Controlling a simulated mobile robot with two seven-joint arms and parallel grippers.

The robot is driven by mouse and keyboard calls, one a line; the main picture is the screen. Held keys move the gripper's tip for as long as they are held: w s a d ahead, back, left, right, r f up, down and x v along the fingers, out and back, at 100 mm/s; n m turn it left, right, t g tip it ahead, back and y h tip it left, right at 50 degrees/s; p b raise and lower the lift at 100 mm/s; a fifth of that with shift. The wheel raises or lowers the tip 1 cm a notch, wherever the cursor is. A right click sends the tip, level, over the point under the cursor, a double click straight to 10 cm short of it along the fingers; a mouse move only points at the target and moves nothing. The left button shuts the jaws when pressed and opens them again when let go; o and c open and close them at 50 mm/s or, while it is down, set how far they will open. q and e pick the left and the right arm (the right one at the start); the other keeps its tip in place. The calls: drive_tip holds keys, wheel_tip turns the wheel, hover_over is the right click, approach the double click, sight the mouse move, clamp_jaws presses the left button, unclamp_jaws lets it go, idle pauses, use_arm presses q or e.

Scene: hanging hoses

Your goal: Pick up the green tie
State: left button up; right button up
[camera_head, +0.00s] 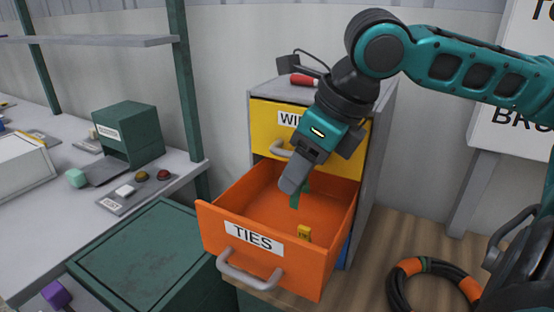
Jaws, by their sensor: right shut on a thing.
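My right gripper (294,180) reaches in from the right over an open orange drawer labelled TIES (252,237). Its fingers point down into the drawer and are shut on the green tie (297,199). The green tie is a small strip that hangs below the fingers, its upper part hidden by them. I cannot tell whether its lower end touches the drawer floor. A small yellow tie (304,233) stands in the drawer near the front wall. My left gripper is not in view.
A yellow drawer (270,115) above is shut. A red-handled tool (303,80) lies on the cabinet top. A green box (140,250) stands left of the open drawer. A black hose coil with orange bands (399,296) lies on the wooden surface at right.

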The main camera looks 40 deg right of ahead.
drive_tip(key=s+d+b, duration=0.4)
drive_tip(key=s+b, duration=0.2)
drive_tip(key=s, duration=0.4)
drive_tip(key=shift+d+b, duration=0.15)
drive_tip(key=shift+b, duration=0.15)
drive_tip(key=shift+s, duration=0.1)
drive_tip(key=o, duration=0.4)
drive_tip(key=c, duration=0.4)
drive_tip(key=shift+c, duration=0.2)
